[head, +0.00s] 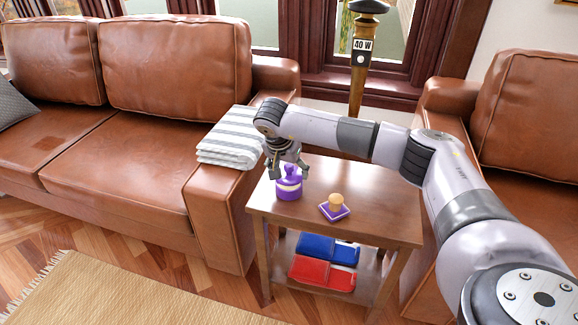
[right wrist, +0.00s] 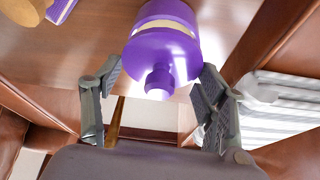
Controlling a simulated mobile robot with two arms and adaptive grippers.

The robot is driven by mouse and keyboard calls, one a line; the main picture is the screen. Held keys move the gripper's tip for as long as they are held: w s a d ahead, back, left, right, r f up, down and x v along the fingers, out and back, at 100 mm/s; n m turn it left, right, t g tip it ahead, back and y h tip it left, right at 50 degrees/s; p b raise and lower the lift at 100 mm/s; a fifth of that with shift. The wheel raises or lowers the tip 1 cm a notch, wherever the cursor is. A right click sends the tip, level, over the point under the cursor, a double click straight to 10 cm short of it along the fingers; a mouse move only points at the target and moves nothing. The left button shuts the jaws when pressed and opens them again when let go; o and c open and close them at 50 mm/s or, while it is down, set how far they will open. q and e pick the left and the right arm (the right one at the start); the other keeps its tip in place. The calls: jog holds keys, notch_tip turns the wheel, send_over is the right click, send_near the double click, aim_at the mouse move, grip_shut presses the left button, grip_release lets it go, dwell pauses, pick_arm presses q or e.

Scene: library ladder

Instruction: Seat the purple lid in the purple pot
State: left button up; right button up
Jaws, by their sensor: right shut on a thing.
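The purple pot (head: 289,193) stands upright on the small wooden side table, near its left back part. The purple lid (head: 290,177), with a round knob on top, is directly above the pot. A cream band shows between lid and pot; I cannot tell whether it belongs to the lid or the pot. In the right wrist view the lid (right wrist: 160,58) and its knob are between the two fingers, with the pot (right wrist: 167,10) behind. My right gripper (head: 289,171) is shut on the lid; it also shows in the right wrist view (right wrist: 157,84). My left gripper is not in view.
A purple square piece with a wooden knob (head: 335,207) lies right of the pot on the side table (head: 385,215). A striped cloth (head: 230,138) lies on the sofa arm. The table's right part is clear.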

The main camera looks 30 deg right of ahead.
pick_arm(q)
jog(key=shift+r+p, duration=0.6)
jog(key=shift+p, duration=0.05)
dwell(1.2)
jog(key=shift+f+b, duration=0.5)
pick_arm(e)
jog(key=shift+f, duration=1.05)
jog(key=o, duration=1.2)
jog(key=shift+r, duration=0.2)
jog(key=shift+a+r, duration=0.2)
jog(key=shift+r, duration=0.15)
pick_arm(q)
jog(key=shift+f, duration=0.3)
pick_arm(e)
jog(key=v, duration=1.1)
jog(key=shift+s+r, duration=0.1)
